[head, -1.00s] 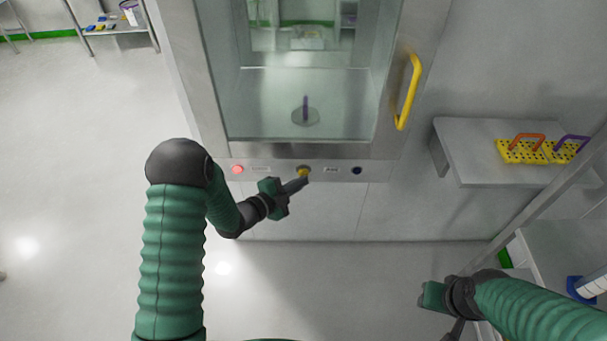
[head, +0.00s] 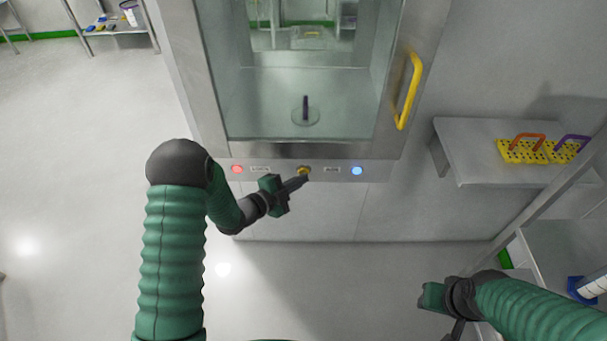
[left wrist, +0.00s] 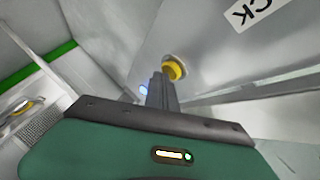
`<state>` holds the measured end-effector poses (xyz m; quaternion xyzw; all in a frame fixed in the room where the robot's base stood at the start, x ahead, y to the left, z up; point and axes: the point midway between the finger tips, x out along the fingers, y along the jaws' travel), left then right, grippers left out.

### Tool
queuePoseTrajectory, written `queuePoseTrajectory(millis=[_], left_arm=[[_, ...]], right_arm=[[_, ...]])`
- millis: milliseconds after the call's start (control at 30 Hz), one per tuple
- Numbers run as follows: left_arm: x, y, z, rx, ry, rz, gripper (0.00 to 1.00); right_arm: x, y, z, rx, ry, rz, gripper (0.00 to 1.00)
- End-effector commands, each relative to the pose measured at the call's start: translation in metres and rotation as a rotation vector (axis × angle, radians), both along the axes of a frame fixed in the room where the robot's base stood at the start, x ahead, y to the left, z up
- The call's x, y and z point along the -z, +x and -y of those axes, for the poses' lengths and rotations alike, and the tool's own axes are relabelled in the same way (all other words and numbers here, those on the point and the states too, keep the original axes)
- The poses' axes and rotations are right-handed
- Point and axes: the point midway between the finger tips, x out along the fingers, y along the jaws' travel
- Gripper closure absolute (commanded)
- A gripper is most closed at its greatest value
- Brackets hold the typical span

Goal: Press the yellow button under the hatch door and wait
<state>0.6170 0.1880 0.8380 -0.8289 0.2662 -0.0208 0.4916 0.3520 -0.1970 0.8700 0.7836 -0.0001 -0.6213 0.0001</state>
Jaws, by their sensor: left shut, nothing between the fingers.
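The yellow button (head: 304,169) sits in the middle of the panel under the glass hatch door (head: 300,100). It also shows in the left wrist view (left wrist: 175,69), with a pale ring around it. My left gripper (head: 305,178) is shut and empty, its fingertips at the button and seeming to touch it. In the left wrist view the shut fingers (left wrist: 160,90) reach up to the button's edge. My right gripper (head: 432,310) is low at the right, away from the hatch; its fingers are not clear enough to judge.
A red light (head: 237,169) and a lit blue light (head: 357,170) flank the button. The hatch door has a yellow handle (head: 408,92). Behind the glass stands a dark upright piece on a round base (head: 305,115). A shelf (head: 462,160) at right bears yellow perforated carriers.

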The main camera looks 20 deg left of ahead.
Motion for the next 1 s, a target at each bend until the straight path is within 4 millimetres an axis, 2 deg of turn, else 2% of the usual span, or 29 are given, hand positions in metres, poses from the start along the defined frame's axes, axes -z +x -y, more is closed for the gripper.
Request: queuePoseTrajectory(millis=[267, 533, 867, 1000], left_arm=[[0.000, -0.001, 0.000, 0.000, 0.000, 0.000, 1.00], [0.000, -0.015, 0.004, 0.000, -0.001, 0.000, 1.00], [0.000, -0.018, 0.005, 0.000, 0.000, 0.000, 1.00], [0.000, -0.026, 0.008, 0.000, -0.002, -0.001, 1.00]], right_arm=[[0.000, 0.000, 0.000, 0.000, 0.000, 0.000, 0.64], [0.000, 0.000, 0.000, 0.000, 0.000, 0.000, 0.64], [0.000, 0.000, 0.000, 0.000, 0.000, 0.000, 0.64], [-0.001, 0.000, 0.000, 0.000, 0.000, 0.000, 0.64]])
